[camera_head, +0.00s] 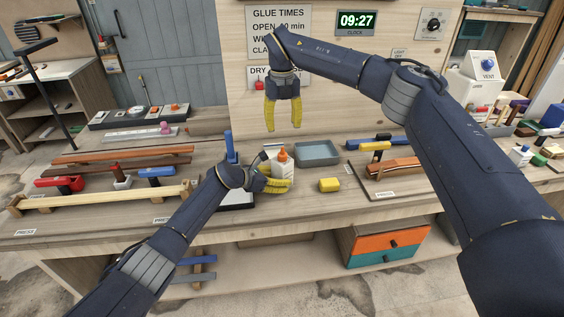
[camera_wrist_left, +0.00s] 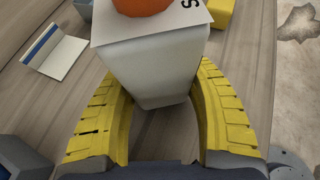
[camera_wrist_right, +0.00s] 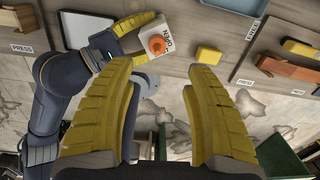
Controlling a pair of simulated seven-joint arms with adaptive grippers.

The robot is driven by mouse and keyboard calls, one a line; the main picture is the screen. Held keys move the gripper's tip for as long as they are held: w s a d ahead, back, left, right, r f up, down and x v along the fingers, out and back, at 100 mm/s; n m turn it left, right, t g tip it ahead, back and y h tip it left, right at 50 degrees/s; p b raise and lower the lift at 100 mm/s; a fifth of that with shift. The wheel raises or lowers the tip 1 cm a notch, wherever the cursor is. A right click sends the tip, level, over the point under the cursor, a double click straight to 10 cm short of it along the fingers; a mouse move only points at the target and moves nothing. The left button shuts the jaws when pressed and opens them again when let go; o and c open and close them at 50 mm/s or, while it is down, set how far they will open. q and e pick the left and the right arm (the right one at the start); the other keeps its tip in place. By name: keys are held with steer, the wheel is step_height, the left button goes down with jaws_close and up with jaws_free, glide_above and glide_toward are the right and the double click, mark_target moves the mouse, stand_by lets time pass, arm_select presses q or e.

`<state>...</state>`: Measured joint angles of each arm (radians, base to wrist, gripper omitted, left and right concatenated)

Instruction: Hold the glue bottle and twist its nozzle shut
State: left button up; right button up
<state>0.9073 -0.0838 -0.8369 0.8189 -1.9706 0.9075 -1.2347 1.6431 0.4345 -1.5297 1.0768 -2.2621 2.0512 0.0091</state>
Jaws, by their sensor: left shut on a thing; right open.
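The glue bottle (camera_head: 281,169) is white with an orange nozzle (camera_head: 283,155) and stands upright near the middle of the bench. My left gripper (camera_head: 276,184) is shut on the bottle's body from the side; in the left wrist view its yellow fingers flank the white bottle (camera_wrist_left: 155,65). A white plate under the nozzle carries lettering, partly cut off there. In the right wrist view the plate reads OPEN beside the orange nozzle (camera_wrist_right: 156,44). My right gripper (camera_head: 283,116) is open and empty, pointing down above the bottle, apart from the nozzle.
A yellow block (camera_head: 329,185) lies right of the bottle, and a grey tray (camera_head: 317,153) stands behind it. A blue upright post (camera_head: 229,145) stands to the left. Wooden strips (camera_head: 122,160) and clamps lie further left. A board with an orange-brown piece (camera_head: 394,165) lies right.

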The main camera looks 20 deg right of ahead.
mark_target(283, 154)
steer(key=n, duration=0.3)
steer(key=shift+d+f, duration=0.1)
steer(key=shift+f+n, duration=0.15)
steer(key=shift+n, duration=1.05)
steer(key=shift+f, duration=0.2)
steer(key=f, duration=1.1)
steer(key=shift+a+f, duration=0.2)
steer(key=shift+f, duration=0.05)
steer(key=shift+o, duration=0.2)
jaws_close()
